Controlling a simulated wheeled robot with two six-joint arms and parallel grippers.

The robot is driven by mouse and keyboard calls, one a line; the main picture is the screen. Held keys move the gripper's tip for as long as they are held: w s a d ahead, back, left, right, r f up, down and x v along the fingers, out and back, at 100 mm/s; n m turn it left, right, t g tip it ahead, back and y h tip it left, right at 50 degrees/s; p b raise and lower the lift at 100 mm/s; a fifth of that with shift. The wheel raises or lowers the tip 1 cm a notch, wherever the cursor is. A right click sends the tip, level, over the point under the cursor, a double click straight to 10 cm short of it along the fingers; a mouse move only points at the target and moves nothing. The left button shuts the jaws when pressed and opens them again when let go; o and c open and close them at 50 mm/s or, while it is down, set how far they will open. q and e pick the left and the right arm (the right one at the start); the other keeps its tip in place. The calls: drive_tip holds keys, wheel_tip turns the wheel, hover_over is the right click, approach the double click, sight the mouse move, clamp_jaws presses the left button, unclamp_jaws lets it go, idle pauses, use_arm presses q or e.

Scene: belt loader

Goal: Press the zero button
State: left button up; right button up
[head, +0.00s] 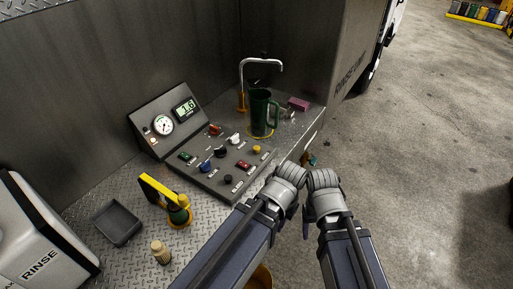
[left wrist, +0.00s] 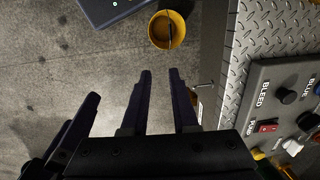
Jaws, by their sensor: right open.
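The control panel (head: 200,178) on the metal bench carries several coloured buttons, knobs and switches. They include a white knob (head: 234,139), a yellow button (head: 256,149), a blue knob (head: 206,165) and a black knob (head: 228,179). I cannot read which is the zero button. My left gripper (left wrist: 160,73) points downward off the panel's right side, its two fingers apart and nothing between them. My right gripper (head: 323,182) is beside it, also clear of the panel and open; its fingertips are mostly hidden in the head view.
A gauge and lit display (head: 185,111) stand behind the panel. A green mug (head: 260,112) stands below a curved tap (head: 262,63). A grey tray (head: 117,222), a yellow-handled item (head: 160,192) and a rinse container (head: 40,245) are left. A yellow bucket (left wrist: 167,42) stands on open floor.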

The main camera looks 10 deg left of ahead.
use_arm(q)
clamp_jaws()
idle(0.9)
